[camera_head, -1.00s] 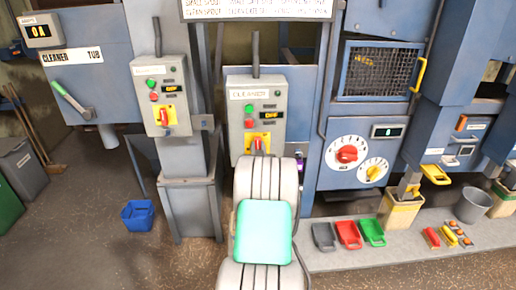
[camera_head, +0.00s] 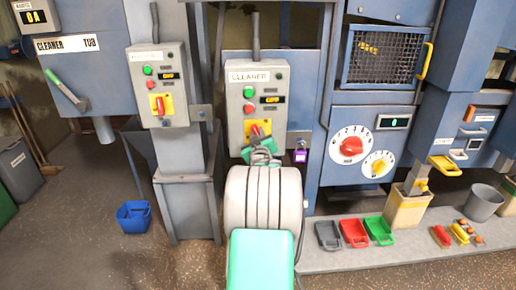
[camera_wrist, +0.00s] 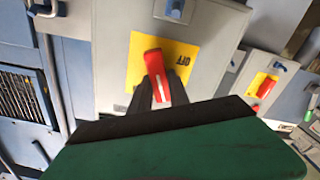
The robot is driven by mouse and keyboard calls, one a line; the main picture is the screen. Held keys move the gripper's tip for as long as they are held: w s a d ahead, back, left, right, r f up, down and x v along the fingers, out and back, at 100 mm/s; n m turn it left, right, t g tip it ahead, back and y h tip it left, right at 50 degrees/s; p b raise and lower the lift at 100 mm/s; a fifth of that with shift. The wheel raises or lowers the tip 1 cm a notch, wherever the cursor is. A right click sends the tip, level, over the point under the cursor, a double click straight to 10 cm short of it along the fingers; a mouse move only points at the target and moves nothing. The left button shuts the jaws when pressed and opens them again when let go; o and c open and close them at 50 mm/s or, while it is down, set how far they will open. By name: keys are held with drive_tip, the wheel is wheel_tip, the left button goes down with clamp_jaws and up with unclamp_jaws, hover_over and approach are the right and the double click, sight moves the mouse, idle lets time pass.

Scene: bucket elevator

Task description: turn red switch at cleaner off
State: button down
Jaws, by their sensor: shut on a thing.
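The grey cleaner box (camera_head: 236,108) stands in the middle of the head view, with a green button, a red button and a small display above a yellow plate (camera_head: 265,125). The red switch (camera_head: 256,131) sits on that plate, its lower part hidden by my gripper (camera_head: 259,147). In the wrist view, the red switch (camera_wrist: 153,66) stands out from the yellow plate and lies between the dark fingers of my gripper (camera_wrist: 159,92). The fingers are shut on the switch handle. The handle looks slightly tilted in the head view.
A similar grey box (camera_head: 148,88) with its own red switch is to the left. A panel with a red dial (camera_head: 351,146) and a yellow dial is to the right. Scoops (camera_head: 354,233) lie on the low ledge. A blue bucket (camera_head: 135,215) is on the floor.

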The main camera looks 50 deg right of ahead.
drive_tip(key=shift+w+a+f+n+b, duration=0.1)
drive_tip(key=shift+f+n+b, duration=0.05)
drive_tip(key=shift+n+b, duration=2.4)
drive_tip(key=shift+f+n+b, duration=0.1)
drive_tip(key=shift+n+b, duration=1.6)
drive_tip(key=shift+b, duration=1.6)
drive_tip(key=shift+w+a+f+n+b, duration=0.1)
drive_tip(key=shift+f+n+b, duration=0.05)
drive_tip(key=shift+n+b, duration=2.4)
drive_tip(key=shift+m+b, duration=0.3)
drive_tip(key=shift+b, duration=0.15)
drive_tip(key=shift+r, duration=0.1)
drive_tip(key=c, duration=1.2)
unclamp_jaws()
drive_tip(key=shift+c, duration=0.2)
drive_tip(key=v, duration=0.7)
drive_tip(key=shift+s+a, duration=0.2)
drive_tip(key=shift+s, duration=0.1)
